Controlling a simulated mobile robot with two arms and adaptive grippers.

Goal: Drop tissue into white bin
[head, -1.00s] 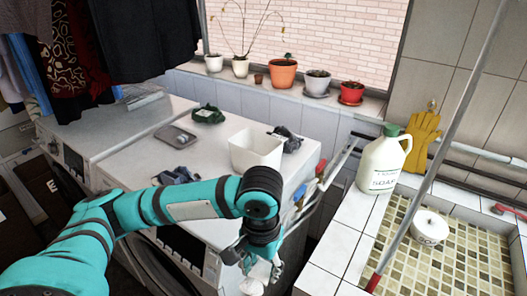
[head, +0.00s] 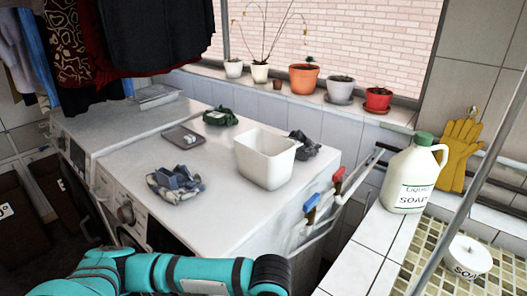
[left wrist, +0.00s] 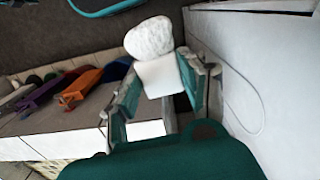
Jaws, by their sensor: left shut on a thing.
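The white bin (head: 266,160) stands upright and open-topped on the white washing machine top in the head view. My left gripper (left wrist: 157,88) is shut on the tissue (left wrist: 152,38), a crumpled white lump above a smooth white part, in the left wrist view. It is held beside a white appliance side, apart from the bin. In the head view my left arm crosses the bottom edge, and its gripper and the tissue are out of frame. My right gripper is in neither view.
A soap jug (head: 414,175) stands on the tiled ledge at right. A tilted grey pole (head: 470,150) rises at right.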

